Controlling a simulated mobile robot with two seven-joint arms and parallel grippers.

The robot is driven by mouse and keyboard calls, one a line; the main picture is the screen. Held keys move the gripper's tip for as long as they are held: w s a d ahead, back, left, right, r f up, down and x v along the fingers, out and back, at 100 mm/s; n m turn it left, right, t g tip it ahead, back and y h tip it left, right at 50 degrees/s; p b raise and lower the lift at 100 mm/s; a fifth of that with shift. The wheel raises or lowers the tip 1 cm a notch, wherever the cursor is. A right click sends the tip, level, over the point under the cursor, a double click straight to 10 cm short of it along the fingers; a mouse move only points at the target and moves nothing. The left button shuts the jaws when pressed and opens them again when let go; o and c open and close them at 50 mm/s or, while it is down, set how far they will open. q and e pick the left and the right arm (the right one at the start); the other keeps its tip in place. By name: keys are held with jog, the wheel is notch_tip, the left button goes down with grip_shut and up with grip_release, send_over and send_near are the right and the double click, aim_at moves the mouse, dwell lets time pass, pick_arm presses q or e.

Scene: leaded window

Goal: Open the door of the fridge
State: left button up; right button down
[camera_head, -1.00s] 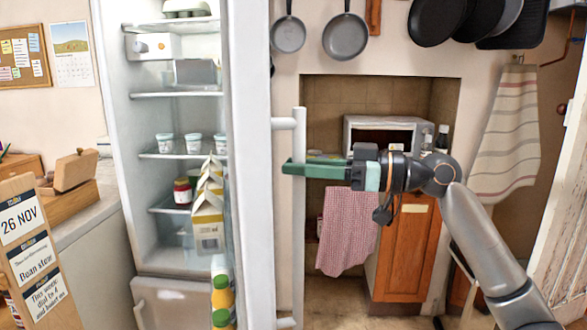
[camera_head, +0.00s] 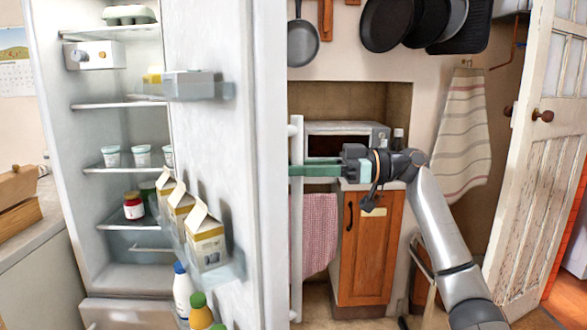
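The fridge (camera_head: 62,150) stands at the left with its door (camera_head: 258,130) swung well open towards me. The inside shelves and the door's inner racks show. The long white door handle (camera_head: 296,245) runs upright along the door's right edge. My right gripper (camera_head: 298,170) has its green fingers at the upper part of the handle, one finger passing in front of it. It appears shut on the handle; the far finger is hidden. My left gripper is out of view.
Milk cartons (camera_head: 203,236) and bottles (camera_head: 200,312) stand in the door racks. Jars and tubs sit on the shelves. A counter (camera_head: 38,255) is at the left. A wooden cabinet (camera_head: 366,250), a microwave (camera_head: 345,140) and a white panelled door (camera_head: 535,170) are behind and right.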

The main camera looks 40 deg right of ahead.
jog(key=shift+w+d+r, duration=0.1)
jog(key=shift+d, duration=0.35)
jog(key=c, duration=0.9)
grip_release()
jog(key=shift+w+a, duration=0.15)
jog(key=shift+w, duration=0.05)
jog(key=shift+o, duration=1.1)
jog(key=shift+s, duration=0.1)
